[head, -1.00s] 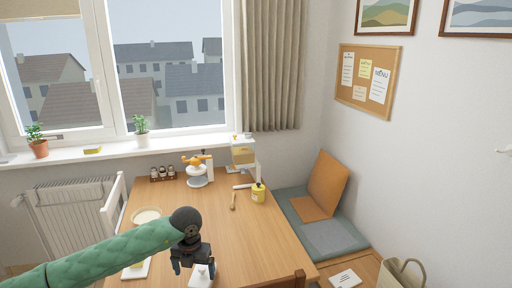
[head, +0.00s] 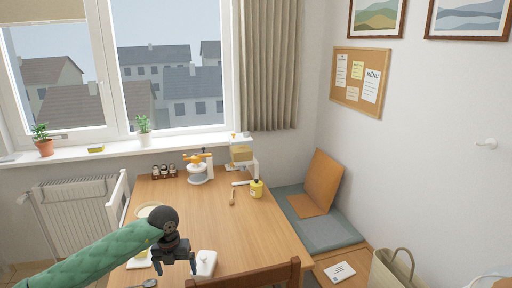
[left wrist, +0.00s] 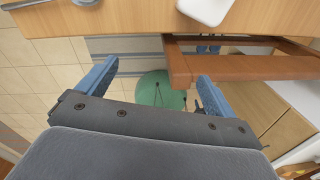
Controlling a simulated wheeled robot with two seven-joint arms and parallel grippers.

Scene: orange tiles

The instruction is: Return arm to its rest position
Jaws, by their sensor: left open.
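My left arm comes in from the left in the head view, in a green quilted sleeve. Its left gripper (head: 177,268) hangs over the near part of the wooden table (head: 230,215), beside a white lidded dish (head: 206,262). In the left wrist view the left gripper (left wrist: 150,90) has its two blue fingers wide apart, with nothing between them but the floor and a green round thing (left wrist: 160,92) below. The white dish (left wrist: 206,8) shows at the top there, apart from the fingers. My right gripper is in neither view.
A wooden chair back (head: 255,277) stands at the table's near edge and also shows in the left wrist view (left wrist: 240,66). The table's middle is mostly clear.

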